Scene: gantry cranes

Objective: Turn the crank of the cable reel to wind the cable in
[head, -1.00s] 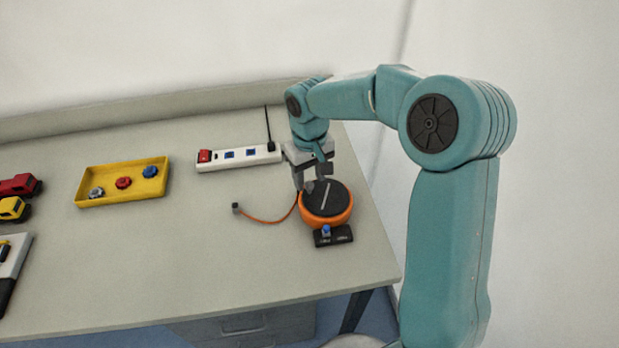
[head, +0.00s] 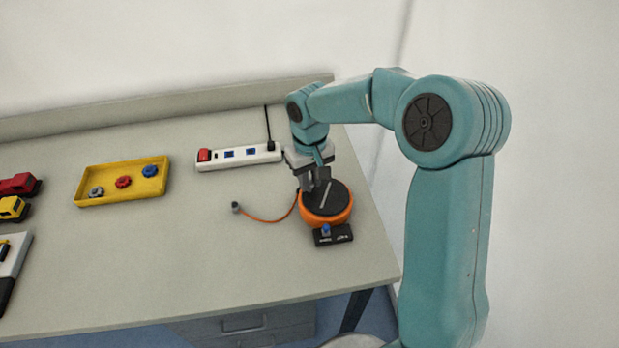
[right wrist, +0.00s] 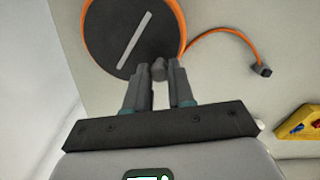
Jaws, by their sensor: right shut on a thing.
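The cable reel (head: 327,214) is an orange drum with a black top and a light bar across it, near the right end of the table. It also shows at the top of the right wrist view (right wrist: 108,38). Its crank knob (right wrist: 158,69) is a small grey piece at the rim. My right gripper (right wrist: 158,78) is shut on the knob, with a finger on each side; the head view shows it over the reel's far-left edge (head: 314,185). The orange cable (head: 265,220) curves out left to a grey plug (head: 236,208) on the table. My left gripper is not in view.
A black block with a blue button (head: 333,234) sits just in front of the reel. A white power strip (head: 238,157) lies behind it to the left. A yellow tray (head: 123,181) with small knobs and toy vehicles (head: 15,208) are farther left. The table's middle front is clear.

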